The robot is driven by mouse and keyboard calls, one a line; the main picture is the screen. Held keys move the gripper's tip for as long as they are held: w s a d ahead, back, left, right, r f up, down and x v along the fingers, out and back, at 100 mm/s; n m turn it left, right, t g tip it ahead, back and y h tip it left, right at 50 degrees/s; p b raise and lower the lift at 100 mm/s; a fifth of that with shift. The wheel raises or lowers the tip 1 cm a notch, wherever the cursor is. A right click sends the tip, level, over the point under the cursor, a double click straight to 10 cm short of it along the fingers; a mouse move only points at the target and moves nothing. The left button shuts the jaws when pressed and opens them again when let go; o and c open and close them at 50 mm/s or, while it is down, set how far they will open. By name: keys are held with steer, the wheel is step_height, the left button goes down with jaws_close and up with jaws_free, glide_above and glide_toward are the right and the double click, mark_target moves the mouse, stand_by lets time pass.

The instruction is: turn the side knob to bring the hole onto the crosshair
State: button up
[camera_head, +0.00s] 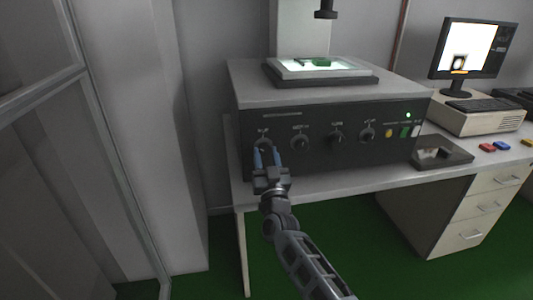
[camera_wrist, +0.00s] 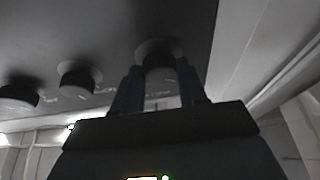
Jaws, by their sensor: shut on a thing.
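The dark instrument box (camera_head: 330,165) has a row of several knobs on its front panel. My gripper (camera_head: 266,152) reaches the leftmost knob (camera_head: 263,142) with its blue fingers. In the wrist view my gripper (camera_wrist: 157,85) is shut on this knob (camera_wrist: 157,52), one finger on each side. The knob's mark and turn angle cannot be made out. A green part (camera_head: 314,62) lies on the lit stage (camera_head: 278,76) on top of the box. The monitor (camera_head: 481,50) shows a dark shape with a light centre on white; the hole and crosshair are too small to tell apart.
A dark tray (camera_head: 462,152) sits right of the box on the bench (camera_head: 330,184). A dark scope tube (camera_head: 326,9) hangs above the stage. The neighbouring knob (camera_head: 299,142) is close to my gripper's right.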

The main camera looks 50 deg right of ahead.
steer(key=m+g+h+p, duration=0.1)
steer(key=m, duration=0.1)
steer(key=m+g+p, duration=0.1)
steer(key=m, duration=0.2)
steer(key=shift+w+a+r+h, duration=0.1)
steer(key=shift+a+r+h, duration=0.1)
steer(key=shift+h, duration=0.2)
steer(key=m+g+p, duration=0.1)
steer(key=m, duration=0.2)
steer(key=m+g+h+p, duration=0.1)
steer(key=m+g, duration=0.1)
steer(key=m, duration=0.2)
steer(key=shift+m+h, duration=0.3)
steer(key=o, duration=1.1)
steer(key=shift+c, duration=0.2)
steer(key=v, duration=0.8)
steer(key=shift+w, duration=0.1)
